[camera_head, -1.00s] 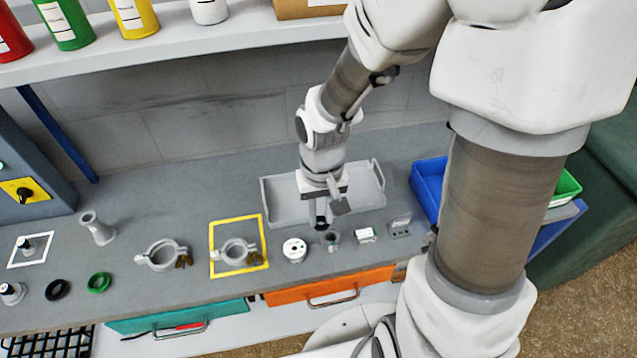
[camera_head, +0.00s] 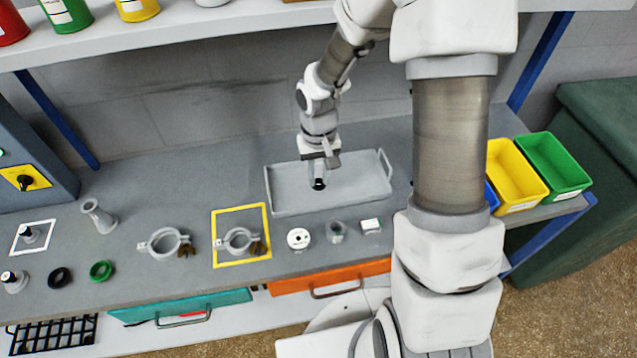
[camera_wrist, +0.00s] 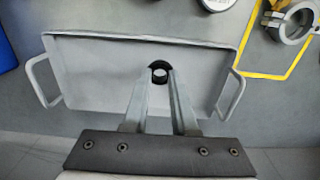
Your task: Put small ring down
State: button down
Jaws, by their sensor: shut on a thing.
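My gripper (camera_head: 319,182) is over the grey tray (camera_head: 285,203) at the back of the bench. In the wrist view my gripper (camera_wrist: 159,80) is shut on a small black ring (camera_wrist: 160,66), with the ring at the fingertips. The small ring also shows dark at the fingertips in the head view (camera_head: 319,185). The tray (camera_wrist: 95,75) lies behind the ring in the wrist view and looks empty. I cannot tell whether the ring touches the tray floor.
Clamps (camera_head: 165,242), a white round piece (camera_head: 298,239) and small parts stand along the bench front. A black ring (camera_head: 60,277) and a green ring (camera_head: 101,270) lie at the left. Yellow (camera_head: 515,175) and green (camera_head: 553,166) bins stand at the right.

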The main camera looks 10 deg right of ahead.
aim_at(318, 179)
jog(key=shift+w+f, duration=0.3)
jog(key=shift+w, duration=0.15)
jog(key=shift+f, duration=1.95)
jog(key=shift+f, duration=0.2)
jog(key=c, duration=0.7)
grip_release()
